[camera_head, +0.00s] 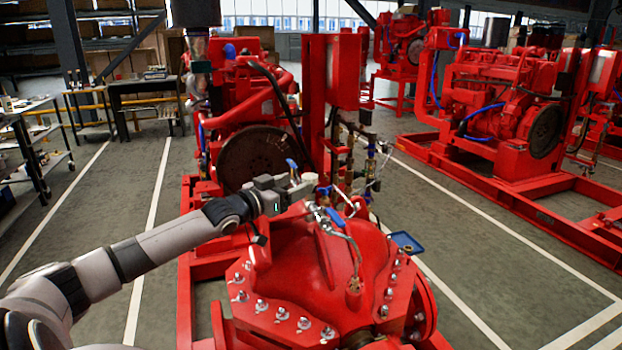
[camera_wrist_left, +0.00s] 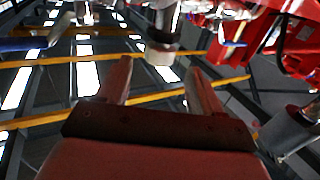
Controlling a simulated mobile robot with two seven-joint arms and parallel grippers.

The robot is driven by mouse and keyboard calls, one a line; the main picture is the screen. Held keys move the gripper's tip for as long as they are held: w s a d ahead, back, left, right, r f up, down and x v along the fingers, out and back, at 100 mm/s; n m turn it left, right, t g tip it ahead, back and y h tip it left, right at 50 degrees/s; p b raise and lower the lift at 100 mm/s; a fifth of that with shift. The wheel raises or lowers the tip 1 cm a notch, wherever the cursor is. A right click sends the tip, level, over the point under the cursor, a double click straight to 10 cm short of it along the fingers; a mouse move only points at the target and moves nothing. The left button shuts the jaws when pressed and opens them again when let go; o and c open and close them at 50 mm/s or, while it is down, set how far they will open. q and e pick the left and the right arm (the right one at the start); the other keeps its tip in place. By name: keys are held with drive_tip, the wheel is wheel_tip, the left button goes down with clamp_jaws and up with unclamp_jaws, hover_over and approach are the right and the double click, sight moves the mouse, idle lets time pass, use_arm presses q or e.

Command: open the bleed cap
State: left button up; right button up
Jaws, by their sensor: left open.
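My left gripper (camera_head: 298,187) reaches in from the left above the red pump casing (camera_head: 310,252). It is open, with its two fingers (camera_wrist_left: 159,66) spread apart in the left wrist view. A small pale cap-like piece (camera_head: 310,178), which looks like the bleed cap, is just beyond the fingertips. In the left wrist view a pale-ended cylindrical fitting (camera_wrist_left: 160,54) shows between and just beyond the fingertips, and it looks like the same piece. I cannot tell whether the fingers touch it. My right gripper is not in view.
A valve with a blue lever (camera_head: 334,216) and a bent metal hose stands close by on the casing. Thin pipes (camera_head: 370,165) rise just behind. The red engine (camera_head: 245,130) is at the back. A blue tray (camera_head: 406,242) lies right of the casing.

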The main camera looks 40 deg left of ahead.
sight(304, 181)
use_arm(q)
drive_tip(key=shift+w, duration=3.05)
drive_tip(key=shift+d, duration=0.1)
drive_tip(key=c, duration=1)
